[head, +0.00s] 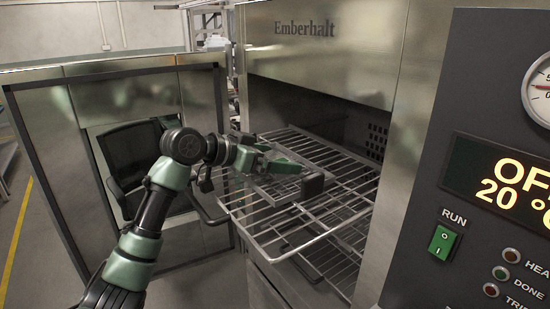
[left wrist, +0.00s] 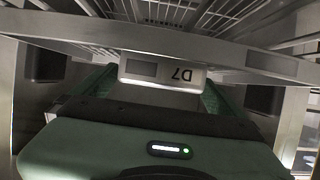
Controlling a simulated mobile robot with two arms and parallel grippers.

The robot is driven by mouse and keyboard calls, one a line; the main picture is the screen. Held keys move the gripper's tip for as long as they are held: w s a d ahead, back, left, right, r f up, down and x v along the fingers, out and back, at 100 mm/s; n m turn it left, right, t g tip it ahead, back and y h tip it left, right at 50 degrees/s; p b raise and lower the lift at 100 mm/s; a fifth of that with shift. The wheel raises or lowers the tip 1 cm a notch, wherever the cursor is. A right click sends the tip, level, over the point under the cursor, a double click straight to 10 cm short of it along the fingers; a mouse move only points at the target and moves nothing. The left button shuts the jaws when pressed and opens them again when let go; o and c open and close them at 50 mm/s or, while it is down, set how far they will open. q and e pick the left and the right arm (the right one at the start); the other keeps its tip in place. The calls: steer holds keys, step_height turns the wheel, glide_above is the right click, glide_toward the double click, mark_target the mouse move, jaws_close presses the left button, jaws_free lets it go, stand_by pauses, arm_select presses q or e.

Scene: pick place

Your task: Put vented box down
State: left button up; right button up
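The vented box looks like a shallow grey metal box (head: 277,190) at the front of the upper wire rack in the head view, partly covered by my left gripper. I cannot tell whether it rests on the wires or is held just above them. In the left wrist view, a grey rim crosses the picture above an upside-down "D7" label (left wrist: 163,74). My green left gripper (head: 262,180) is at the box, with dark parts at both sides. The views do not show clearly whether its fingers press on the box. My right gripper is not in view.
The wire rack (head: 290,243) sticks out of the open oven chamber, with more wires below. The oven door (head: 75,110) stands open at the left. The oven's right wall and control panel (head: 480,180) bound the space at the right; the display reads OFF, 20 degrees.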

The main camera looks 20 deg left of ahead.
arm_select(q)
steer(key=shift+r, duration=0.15)
steer(key=shift+s+a, duration=0.2)
steer(key=shift+s, duration=0.05)
steer(key=b+v, duration=0.3)
steer(key=v, duration=0.7)
steer(key=shift+s+a+r, duration=0.1)
steer(key=shift+s+a, duration=0.1)
steer(key=shift+s+a+r, duration=0.25)
steer(key=shift+s, duration=0.05)
stand_by(0.3)
